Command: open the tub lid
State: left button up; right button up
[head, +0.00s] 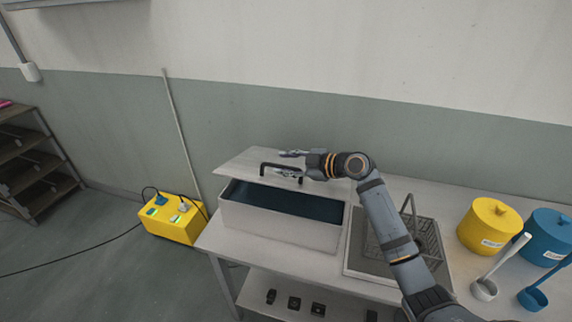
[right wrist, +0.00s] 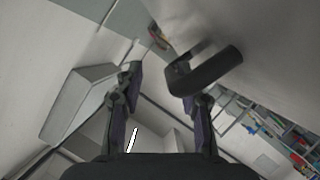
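The tub (head: 280,236) is a pale grey box on the table, and its dark blue inside shows. Its lid (head: 244,160) is raised and tilted up at the back edge. A black bar handle (head: 264,168) stands out from the lid; it also shows in the right wrist view (right wrist: 212,70). My right gripper (head: 283,164) is at the handle with its fingers apart. In the right wrist view the gripper (right wrist: 163,78) has an open gap, with the handle by the right-hand fingertip; I cannot tell if they touch. My left gripper is out of view.
A wire basket (head: 427,240) stands right of the tub, under my right arm. A yellow pot (head: 488,226), a blue pot (head: 547,236) and ladles (head: 485,289) are further right. A yellow power box (head: 172,222) sits on the floor at left. The wall is close behind.

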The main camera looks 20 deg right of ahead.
aim_at(314, 187)
jog(key=shift+d, duration=0.1)
jog(key=shift+v, duration=1.75)
jog(key=shift+b+v, duration=1)
jog(key=shift+v, duration=2.05)
jog(key=shift+p+v, duration=0.35)
jog(key=shift+v, duration=0.9)
jog(key=shift+f, duration=0.15)
